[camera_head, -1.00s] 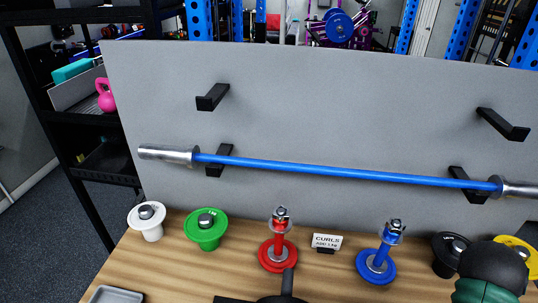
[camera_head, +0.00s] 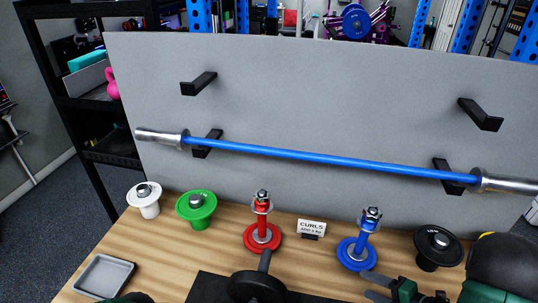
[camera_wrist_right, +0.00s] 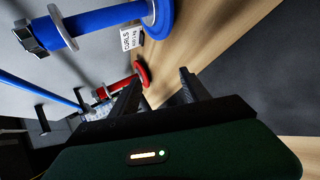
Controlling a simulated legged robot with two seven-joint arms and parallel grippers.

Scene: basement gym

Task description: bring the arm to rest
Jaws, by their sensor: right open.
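My right gripper (camera_head: 370,287) is at the lower right of the head view, low over the front of the wooden table, in front of the blue-plate stand (camera_head: 354,255). Its jaws are apart with nothing between them; the right wrist view also shows the two open black fingers (camera_wrist_right: 158,85). My right arm comes in from the right edge. Only a dark green piece of mine shows at the bottom left edge; the left gripper's jaws are out of view.
A dark round weight with a short bar (camera_head: 257,287) is on a black mat (camera_head: 208,287). Behind stand a red-plate stand (camera_head: 262,237), a CURLS sign (camera_head: 312,227) and white, green and black plates. A grey tray (camera_head: 104,276) lies left. A blue barbell (camera_head: 320,160) hangs on the grey panel.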

